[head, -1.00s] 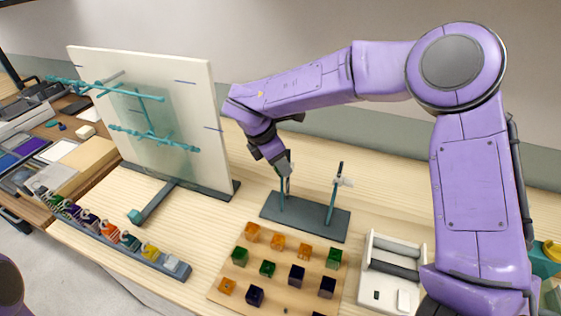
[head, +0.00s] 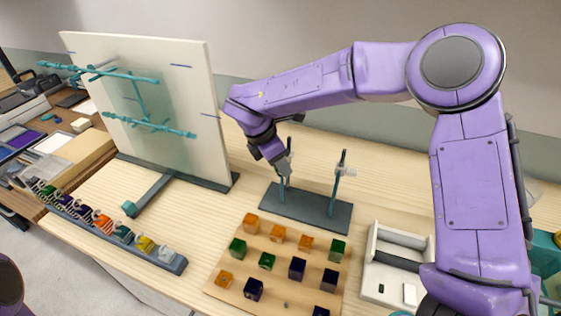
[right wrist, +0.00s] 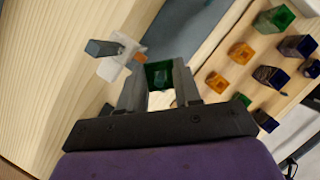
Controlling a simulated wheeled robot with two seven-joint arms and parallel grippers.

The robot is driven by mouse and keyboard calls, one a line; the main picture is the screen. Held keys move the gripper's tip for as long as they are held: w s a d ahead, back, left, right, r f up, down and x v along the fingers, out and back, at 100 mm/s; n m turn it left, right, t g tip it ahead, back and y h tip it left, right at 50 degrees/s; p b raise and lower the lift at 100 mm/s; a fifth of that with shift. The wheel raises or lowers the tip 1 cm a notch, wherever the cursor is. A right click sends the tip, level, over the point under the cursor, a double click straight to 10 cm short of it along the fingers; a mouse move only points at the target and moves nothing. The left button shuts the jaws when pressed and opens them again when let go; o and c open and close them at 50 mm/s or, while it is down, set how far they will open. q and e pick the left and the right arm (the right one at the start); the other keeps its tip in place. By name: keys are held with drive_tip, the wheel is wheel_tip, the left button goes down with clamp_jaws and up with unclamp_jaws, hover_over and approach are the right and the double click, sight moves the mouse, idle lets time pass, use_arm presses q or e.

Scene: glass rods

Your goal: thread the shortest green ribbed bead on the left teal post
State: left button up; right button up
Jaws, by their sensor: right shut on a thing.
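The left teal post (head: 282,187) and the right teal post (head: 334,196) rise from a dark base plate (head: 300,208). My right gripper (head: 285,165) is at the upper part of the left post, and a dark tip shows above its fingers. In the right wrist view my right gripper (right wrist: 159,85) is shut on a green bead (right wrist: 159,73). A teal patch shows within the bead's outline; I cannot tell whether the bead is around the post. The head view does not show the bead clearly. My left gripper is out of view.
A white piece (head: 343,170) is near the right post's top. A wooden board (head: 225,300) in front carries several orange, green and dark beads. A white tray (head: 398,245) stands to the right, a white panel (head: 190,85) with teal rods to the left.

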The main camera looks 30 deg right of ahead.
wheel_tip(320, 180, down, 2)
drive_tip(key=shift+f+b, duration=0.25)
drive_tip(key=shift+b, duration=0.8)
drive_tip(key=o, duration=1.1)
drive_tip(key=shift+r, duration=0.1)
